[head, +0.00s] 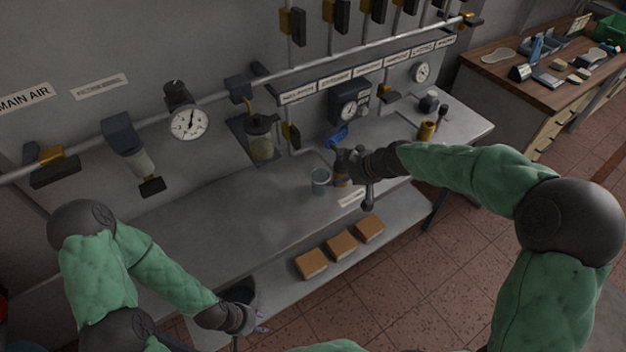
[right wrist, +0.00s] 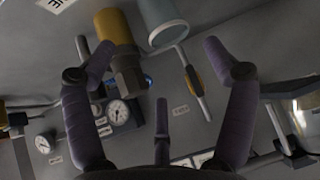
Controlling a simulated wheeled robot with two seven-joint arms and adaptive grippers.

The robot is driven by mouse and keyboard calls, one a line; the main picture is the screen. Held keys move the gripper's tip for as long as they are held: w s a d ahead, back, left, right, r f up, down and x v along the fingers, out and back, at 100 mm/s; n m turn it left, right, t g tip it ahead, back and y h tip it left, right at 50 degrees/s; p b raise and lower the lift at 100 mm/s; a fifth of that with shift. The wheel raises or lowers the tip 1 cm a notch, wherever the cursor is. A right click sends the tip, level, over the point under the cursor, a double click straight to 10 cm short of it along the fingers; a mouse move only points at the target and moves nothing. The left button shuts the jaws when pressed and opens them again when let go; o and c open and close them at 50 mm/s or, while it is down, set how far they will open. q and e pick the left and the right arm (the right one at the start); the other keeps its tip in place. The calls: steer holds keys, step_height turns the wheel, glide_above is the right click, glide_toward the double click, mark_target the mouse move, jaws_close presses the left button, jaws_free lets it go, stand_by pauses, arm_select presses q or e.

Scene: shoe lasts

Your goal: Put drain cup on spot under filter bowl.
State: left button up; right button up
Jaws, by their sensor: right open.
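A clear bluish cup (head: 320,180), which looks like the drain cup, stands upright on the grey bench. In the right wrist view the cup (right wrist: 165,24) is at the top, just beyond the fingertips. My right gripper (head: 354,172) is open and empty, to the right of the cup and apart from it. Its spread fingers (right wrist: 160,62) frame the wrist view. The filter bowl (head: 262,147) hangs from the pipe on the wall, up and left of the cup. I cannot make out the spot under it. My left gripper (head: 243,308) is low at the bench's front edge; its fingers are mostly hidden.
A yellow-brown bottle with a dark top (right wrist: 118,42) stands right beside the cup, near my right fingers. A blue object (head: 337,135) lies behind them. Gauges and valves line the back wall. Several tan blocks (head: 341,245) sit on the lower shelf. The bench's left part is clear.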

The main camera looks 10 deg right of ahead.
steer(key=b, duration=0.2)
glide_toward(315, 178)
steer(key=shift+x, duration=2.6)
steer(key=shift+s, duration=0.1)
steer(key=shift+f, duration=0.1)
jaws_close()
